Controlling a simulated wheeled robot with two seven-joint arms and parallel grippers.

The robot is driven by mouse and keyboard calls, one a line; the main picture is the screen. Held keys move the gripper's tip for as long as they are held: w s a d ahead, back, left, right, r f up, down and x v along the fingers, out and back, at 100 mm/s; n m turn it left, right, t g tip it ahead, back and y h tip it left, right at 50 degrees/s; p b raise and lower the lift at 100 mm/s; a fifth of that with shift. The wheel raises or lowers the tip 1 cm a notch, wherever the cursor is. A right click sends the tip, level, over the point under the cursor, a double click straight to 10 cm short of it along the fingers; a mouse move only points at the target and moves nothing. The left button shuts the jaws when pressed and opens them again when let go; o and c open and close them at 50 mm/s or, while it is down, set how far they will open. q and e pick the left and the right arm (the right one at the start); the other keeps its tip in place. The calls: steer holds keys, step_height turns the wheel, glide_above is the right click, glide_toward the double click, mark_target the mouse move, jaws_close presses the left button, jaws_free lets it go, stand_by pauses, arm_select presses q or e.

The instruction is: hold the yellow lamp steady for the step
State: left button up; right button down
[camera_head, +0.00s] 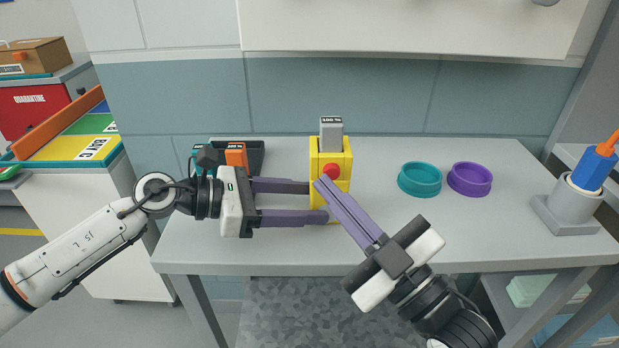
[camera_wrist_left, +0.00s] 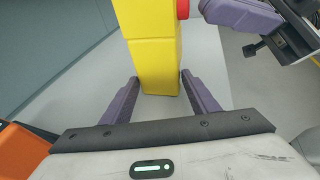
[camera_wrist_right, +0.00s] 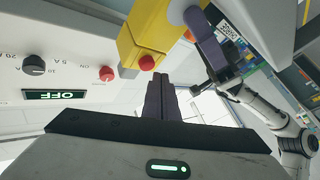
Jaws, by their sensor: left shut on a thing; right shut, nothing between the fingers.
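The yellow lamp (camera_head: 343,187) stands upright on the grey table, with a red button (camera_head: 331,171) on its front and a grey labelled block (camera_head: 331,134) on top. My left gripper (camera_head: 317,202) is shut on the lamp's lower body; the left wrist view shows a finger on each side of the yellow column (camera_wrist_left: 153,65). My right gripper (camera_head: 320,181) is shut and empty. Its fingertips are just beside and below the red button, which also shows in the right wrist view (camera_wrist_right: 147,63). Whether they touch the lamp, I cannot tell.
A dark tray (camera_head: 256,150) with an orange block (camera_head: 236,154) lies behind my left gripper. A teal ring (camera_head: 420,181) and a purple ring (camera_head: 470,180) lie to the right. A blue-and-orange item (camera_head: 595,165) stands in a grey holder (camera_head: 572,212).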

steer(key=shift+w, duration=0.2)
stand_by(0.5)
steer(key=shift+w, duration=0.35)
stand_by(0.4)
steer(key=shift+s, duration=0.55)
steer(key=s, duration=0.6)
steer(key=shift+a, duration=0.3)
